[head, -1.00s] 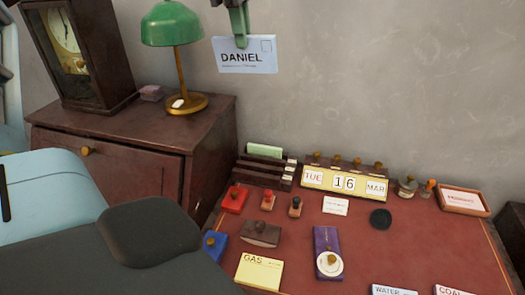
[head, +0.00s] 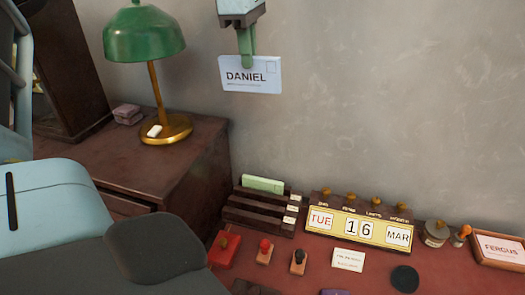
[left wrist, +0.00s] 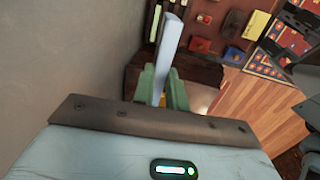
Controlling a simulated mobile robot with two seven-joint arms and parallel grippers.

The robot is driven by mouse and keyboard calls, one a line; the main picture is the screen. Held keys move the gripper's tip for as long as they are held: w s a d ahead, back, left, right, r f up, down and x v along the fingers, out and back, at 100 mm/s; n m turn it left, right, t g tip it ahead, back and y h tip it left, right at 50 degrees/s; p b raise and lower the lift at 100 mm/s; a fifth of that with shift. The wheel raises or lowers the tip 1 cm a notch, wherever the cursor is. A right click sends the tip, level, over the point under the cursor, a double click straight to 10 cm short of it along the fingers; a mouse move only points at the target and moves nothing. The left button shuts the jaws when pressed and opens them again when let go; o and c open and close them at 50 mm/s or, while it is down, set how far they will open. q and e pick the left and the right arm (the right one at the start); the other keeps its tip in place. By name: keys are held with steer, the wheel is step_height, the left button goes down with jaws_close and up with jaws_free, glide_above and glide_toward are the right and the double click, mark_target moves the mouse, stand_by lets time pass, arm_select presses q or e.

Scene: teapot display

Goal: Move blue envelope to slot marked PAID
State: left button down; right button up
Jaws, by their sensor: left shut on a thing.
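The pale blue envelope (head: 255,84), printed DANIEL, hangs upright in front of the grey wall in the head view. My left gripper (head: 247,56) is shut on its top edge. In the left wrist view the envelope (left wrist: 170,48) shows nearly edge-on between the green fingers (left wrist: 160,92). The dark slotted rack (head: 258,214) stands below the envelope, apart from it, at the back of the desk. A pale green envelope (head: 263,184) stands in its rearmost slot. The small white labels at the rack's right end are too small to read. My right gripper is not in view.
A green lamp (head: 145,36) stands on the cabinet at the left. A calendar block (head: 358,224) reading TUE 16 MAR is right of the rack. The air between envelope and rack is clear.

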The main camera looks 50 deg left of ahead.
mark_target(254, 82)
arm_select(q)
steer(key=shift+g, duration=0.4)
steer(key=f+b, duration=0.1)
steer(key=f, duration=0.1)
steer(key=f+b, duration=0.1)
steer(key=f, duration=0.2)
steer(key=d+f+b, duration=0.1)
steer(key=f+b, duration=0.1)
steer(key=shift+w+f, duration=0.2)
steer(key=shift+f, duration=0.2)
steer(key=shift+w+a+f+b, duration=0.15)
steer(key=shift+f+b, duration=2.6)
steer(key=shift+f, duration=1.95)
steer(key=shift+w+d+f+b, duration=0.15)
steer(key=shift+f+b, duration=2.6)
steer(key=shift+f, duration=2)
steer(key=shift+w+a+f+b, duration=0.15)
steer(key=shift+f+b, duration=2.6)
steer(key=shift+f, duration=1.95)
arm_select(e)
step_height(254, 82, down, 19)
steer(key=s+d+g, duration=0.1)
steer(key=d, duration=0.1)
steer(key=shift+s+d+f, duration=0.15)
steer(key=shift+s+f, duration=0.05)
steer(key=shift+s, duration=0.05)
arm_select(q)
steer(key=shift+r, duration=0.1)
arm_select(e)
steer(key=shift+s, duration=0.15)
